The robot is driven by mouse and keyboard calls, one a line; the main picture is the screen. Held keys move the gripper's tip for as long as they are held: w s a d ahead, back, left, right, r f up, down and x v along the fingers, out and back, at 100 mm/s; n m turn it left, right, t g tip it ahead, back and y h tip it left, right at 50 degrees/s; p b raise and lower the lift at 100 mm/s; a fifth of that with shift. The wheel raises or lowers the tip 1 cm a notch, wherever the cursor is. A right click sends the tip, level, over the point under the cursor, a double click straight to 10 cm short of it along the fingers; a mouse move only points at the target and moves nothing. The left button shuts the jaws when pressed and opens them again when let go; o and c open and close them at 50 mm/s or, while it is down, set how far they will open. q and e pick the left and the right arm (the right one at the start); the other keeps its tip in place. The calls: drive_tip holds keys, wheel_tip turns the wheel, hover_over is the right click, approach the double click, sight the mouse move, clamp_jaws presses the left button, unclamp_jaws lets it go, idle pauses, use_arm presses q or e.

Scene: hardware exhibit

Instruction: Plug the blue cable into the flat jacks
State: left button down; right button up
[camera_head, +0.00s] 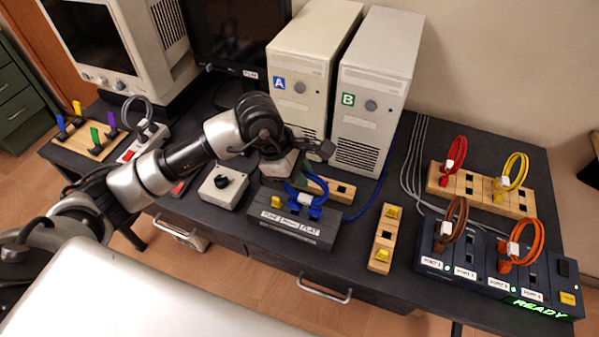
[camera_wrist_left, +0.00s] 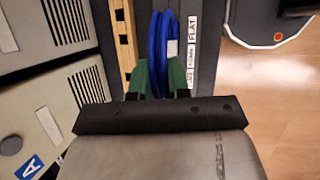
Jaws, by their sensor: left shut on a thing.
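The blue cable (camera_head: 303,190) is a loop with a white tag. Its blue plugs are at the top of the dark jack box (camera_head: 270,230), by the end labelled FLAT; whether they are fully seated I cannot tell. My left gripper (camera_head: 296,178) is just above and behind the box, shut on the blue cable. In the left wrist view, the green fingertips (camera_wrist_left: 159,78) are on either side of the blue loop (camera_wrist_left: 160,40), beside the FLAT label. A yellow block (camera_head: 276,202) sits at the box's left end. My right gripper is not in view.
Behind stand computer towers A (camera_head: 310,70) and B (camera_head: 370,100). A grey knob box (camera_head: 222,186) is left of the jack box. A wooden block with yellow pieces (camera_head: 384,238) and the port unit (camera_head: 465,260) with brown and orange cables are right.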

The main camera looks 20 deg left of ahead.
use_arm(q)
drive_tip(key=shift+b, duration=0.6)
idle(0.8)
drive_tip(key=shift+f+b, duration=0.4)
drive_tip(key=shift+b, duration=0.3)
idle(0.4)
idle(0.9)
drive_tip(key=shift+f+g+b, duration=0.3)
drive_tip(key=shift+f+b, duration=0.3)
drive_tip(key=shift+b, duration=1.05)
idle(1.3)
idle(0.3)
drive_tip(key=shift+c, duration=1.8)
unclamp_jaws()
